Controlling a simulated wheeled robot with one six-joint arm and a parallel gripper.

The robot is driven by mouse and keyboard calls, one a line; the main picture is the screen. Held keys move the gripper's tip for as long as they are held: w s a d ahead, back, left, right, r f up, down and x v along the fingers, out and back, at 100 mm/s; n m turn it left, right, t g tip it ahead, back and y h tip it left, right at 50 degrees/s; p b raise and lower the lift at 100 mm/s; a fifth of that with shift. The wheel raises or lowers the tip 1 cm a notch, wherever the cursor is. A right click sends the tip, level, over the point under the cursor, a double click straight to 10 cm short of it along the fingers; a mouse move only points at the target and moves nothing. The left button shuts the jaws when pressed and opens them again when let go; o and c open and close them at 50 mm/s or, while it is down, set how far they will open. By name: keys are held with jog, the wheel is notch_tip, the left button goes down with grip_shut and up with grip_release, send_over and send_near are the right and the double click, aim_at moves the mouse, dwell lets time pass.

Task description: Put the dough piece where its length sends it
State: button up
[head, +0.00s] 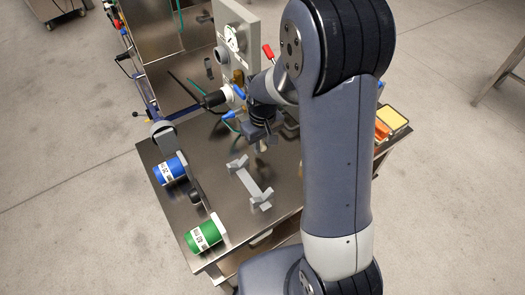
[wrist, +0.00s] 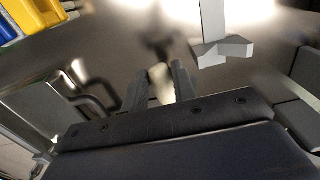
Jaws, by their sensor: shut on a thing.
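The pale dough piece (wrist: 160,82) is between the two dark fingers of my gripper (wrist: 159,90) in the wrist view. In the head view my gripper (head: 265,143) hangs over the steel table, just behind a grey cradle with raised ends (head: 250,186); the dough is hard to make out there. Part of the cradle also shows at upper right in the wrist view (wrist: 222,48), apart from the dough.
A machine with a round gauge (head: 232,38) and a red-handled lever (head: 268,52) stands behind my gripper. A dark object (head: 195,194) lies between the cylinders. The steel table (head: 225,212) is bare around the cradle.

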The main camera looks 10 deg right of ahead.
aim_at(262, 159)
jog(key=shift+f, duration=2.1)
jog(key=shift+f, duration=0.1)
jog(key=o, duration=1)
